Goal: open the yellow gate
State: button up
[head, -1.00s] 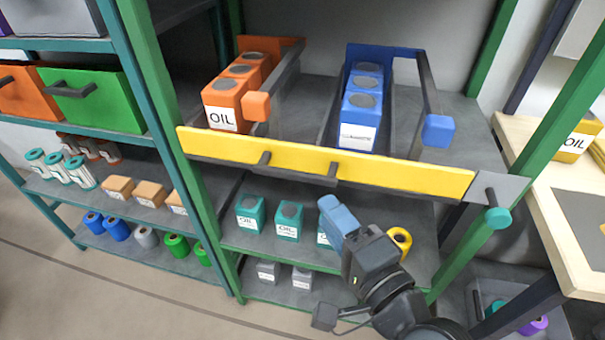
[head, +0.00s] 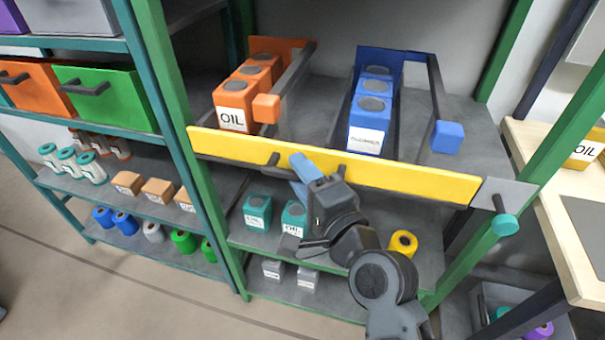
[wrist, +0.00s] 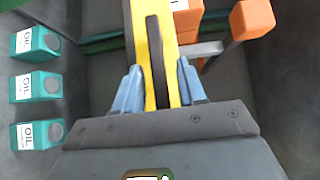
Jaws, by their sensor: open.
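The yellow gate (head: 400,177) is a long bar across the front of the green-framed shelf, level with the orange and blue lanes. In the wrist view, my open gripper (wrist: 160,85) has one finger on each side of a dark handle (wrist: 157,60), with the yellow bar behind. Contact cannot be told.
Behind the gate stand orange oil cans (head: 236,106) and blue cans (head: 371,122), with an orange block (head: 266,108) and a blue block (head: 447,136) on arms. Teal cans (head: 257,211) and a yellow roll (head: 403,243) sit below. A pale table (head: 545,150) stands at the right.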

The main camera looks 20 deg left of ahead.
jog(key=shift+c, duration=0.2)
grip_shut()
dwell(0.4)
